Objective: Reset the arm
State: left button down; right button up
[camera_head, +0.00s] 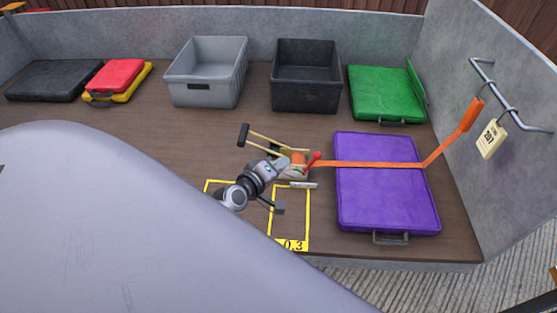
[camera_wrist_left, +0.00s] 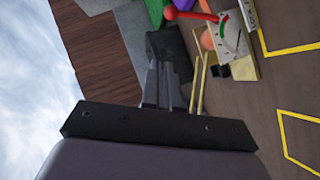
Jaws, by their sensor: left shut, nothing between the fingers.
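My left gripper (camera_head: 283,165) is shut and empty. In the head view it appears beside a small strap device (camera_head: 294,172) with an orange roll, a red lever (camera_head: 313,160) and a yellow two-bar handle with a black grip (camera_head: 243,135). In the left wrist view the closed fingers (camera_wrist_left: 162,88) point toward the black grip (camera_wrist_left: 170,52); I cannot tell whether they touch it. The device's plate with a dial (camera_wrist_left: 232,38) lies right of them. An orange strap (camera_head: 370,164) runs from the device across a purple folded pad (camera_head: 388,200). My right gripper is out of view.
Along the back stand a grey crate (camera_head: 205,93), a black crate (camera_head: 307,95) and a green pad (camera_head: 385,95). Red (camera_head: 115,75) and black (camera_head: 50,80) pads lie left. A wall rail (camera_head: 508,98) holds a tag (camera_head: 491,139). Yellow outlines (camera_head: 308,220) mark the floor.

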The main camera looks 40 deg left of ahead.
pick_arm(q)
jog(key=shift+s+r, duration=0.1)
jog(key=shift+s, duration=0.25)
dwell(0.3)
jog(key=s+d+f+m+g+h+p, duration=0.1)
jog(key=s+d+m+g, duration=0.1)
jog(key=s+d+m, duration=0.4)
jog(key=s+d+m+g+h+p, duration=0.1)
jog(key=s+d+m+g+p, duration=0.1)
jog(key=s+d+m, duration=0.4)
jog(key=s+m, duration=0.3)
jog(key=s, duration=0.4)
jog(key=shift+s+f, duration=0.35)
jog(key=shift+f, duration=0.05)
